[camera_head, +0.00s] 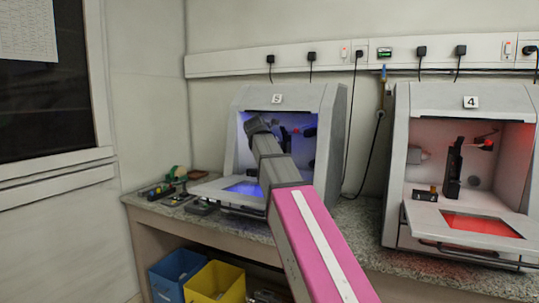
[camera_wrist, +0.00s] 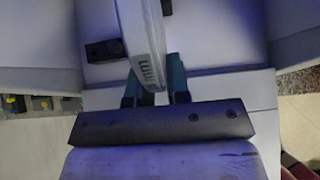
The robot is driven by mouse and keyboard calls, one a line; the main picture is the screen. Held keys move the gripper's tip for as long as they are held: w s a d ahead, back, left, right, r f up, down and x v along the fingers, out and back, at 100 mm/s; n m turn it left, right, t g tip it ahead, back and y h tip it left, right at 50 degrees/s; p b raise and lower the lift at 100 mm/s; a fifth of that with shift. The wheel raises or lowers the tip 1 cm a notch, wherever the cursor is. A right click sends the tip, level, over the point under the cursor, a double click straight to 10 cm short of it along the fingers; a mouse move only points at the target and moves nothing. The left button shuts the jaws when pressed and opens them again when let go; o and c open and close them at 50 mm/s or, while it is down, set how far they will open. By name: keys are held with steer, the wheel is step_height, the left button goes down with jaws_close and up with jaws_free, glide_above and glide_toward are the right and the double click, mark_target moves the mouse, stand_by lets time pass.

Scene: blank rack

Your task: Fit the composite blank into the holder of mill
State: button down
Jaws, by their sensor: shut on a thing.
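The composite blank (camera_wrist: 140,38) shows in the wrist view as a pale grey piece seen nearly edge-on, with dark marks near its lower end. My gripper (camera_wrist: 154,80) is shut on that lower end, with one teal-and-dark finger on each side. In the head view my arm reaches into the open left mill (camera_head: 234,150), which is lit blue and has a label that looks like 5 or S. My gripper and the blank are not clear there behind the arm. I cannot make out this mill's holder or whether the blank touches it.
A small dark block (camera_wrist: 104,50) lies left of the blank on a pale surface. Mill 4 (camera_head: 400,150), lit red, stands open at the right with a black upright part (camera_head: 453,170) inside. Blue (camera_head: 172,280) and yellow (camera_head: 215,283) bins sit below the bench (camera_head: 150,208).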

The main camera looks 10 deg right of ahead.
steer(key=shift+w+d+f, duration=0.2)
steer(key=shift+w+d, duration=0.2)
steer(key=shift+w, duration=0.2)
steer(key=shift+w+d+f, duration=0.25)
steer(key=shift+w+d, duration=0.2)
steer(key=shift+w, duration=0.15)
steer(key=shift+w+d+f, duration=0.2)
steer(key=shift+w+d, duration=0.2)
steer(key=shift+w, duration=0.2)
steer(key=shift+w+d+f, duration=0.3)
steer(key=shift+w+d, duration=0.25)
steer(key=shift+w, duration=0.3)
steer(key=shift+w+d+f, duration=0.3)
steer(key=shift+w+d, duration=0.25)
steer(key=shift+w, duration=0.25)
stand_by(0.6)
steer(key=c, duration=1)
jaws_free()
steer(key=v, duration=1)
steer(key=shift+s+a+r, duration=0.2)
steer(key=shift+s+r, duration=0.05)
steer(key=shift+r, duration=0.1)
